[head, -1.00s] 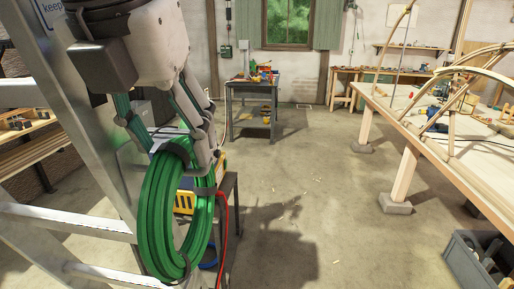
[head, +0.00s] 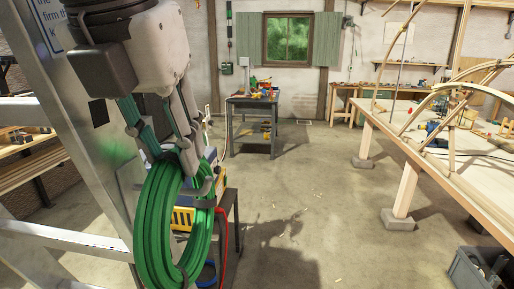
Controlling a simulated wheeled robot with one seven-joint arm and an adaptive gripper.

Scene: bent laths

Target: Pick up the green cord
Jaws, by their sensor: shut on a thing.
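The green cord (head: 153,232) is a thick coil of several loops, with dark ties around it. It hangs upright in the head view, left of the middle. My gripper (head: 190,172) is above it, shut on the top of the coil. The fingers hide part of the coil's top. The coil appears to hang clear of the floor.
A metal ladder (head: 92,125) stands close on the left. A small dark stand (head: 232,212) with a yellow and blue item is just behind the coil. A long wooden bench (head: 420,150) with bent laths is at right, a grey crate (head: 470,272) below. The middle floor is clear.

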